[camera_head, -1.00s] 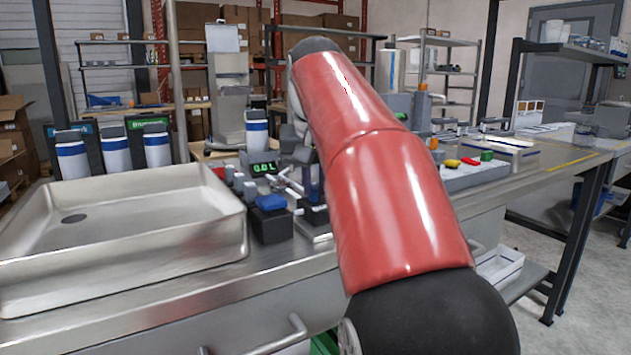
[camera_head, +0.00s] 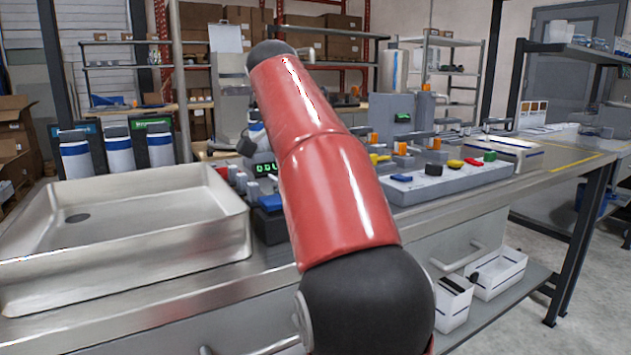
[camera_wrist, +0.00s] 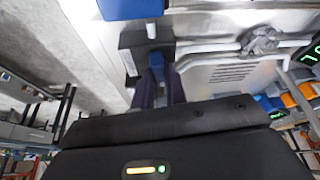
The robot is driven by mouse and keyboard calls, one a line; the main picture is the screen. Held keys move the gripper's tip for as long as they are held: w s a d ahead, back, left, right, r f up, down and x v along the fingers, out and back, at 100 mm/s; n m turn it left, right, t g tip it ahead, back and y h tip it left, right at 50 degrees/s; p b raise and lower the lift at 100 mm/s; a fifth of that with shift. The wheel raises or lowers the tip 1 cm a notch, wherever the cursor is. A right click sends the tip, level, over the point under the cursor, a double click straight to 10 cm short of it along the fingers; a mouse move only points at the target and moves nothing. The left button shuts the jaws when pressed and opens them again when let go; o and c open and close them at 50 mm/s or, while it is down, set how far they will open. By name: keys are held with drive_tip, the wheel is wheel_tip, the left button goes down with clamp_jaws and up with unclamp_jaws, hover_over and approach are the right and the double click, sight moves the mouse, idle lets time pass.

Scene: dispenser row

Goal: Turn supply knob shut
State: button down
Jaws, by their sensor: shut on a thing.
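In the wrist view my gripper (camera_wrist: 158,92) has its dark fingers close together around a narrow blue-grey part (camera_wrist: 157,64) at a black block (camera_wrist: 132,60). The fingers hide much of this part, and I cannot tell for sure that it is the supply knob. A grey lobed handle (camera_wrist: 262,40) sits on pale pipes to the right, apart from the fingers. In the head view my red arm hides the gripper and what it holds.
A blue-topped dark block (camera_head: 270,203) is beside the sink, partly behind my arm. A control panel (camera_head: 450,180) with coloured buttons lies on the bench to the right. White bottles (camera_head: 118,153) stand at the left.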

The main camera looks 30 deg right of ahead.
drive_tip(key=shift+m+g, duration=0.4)
drive_tip(key=shift+m, duration=0.5)
drive_tip(key=c, duration=1.4)
unclamp_jaws()
drive_tip(key=shift+c, duration=0.2)
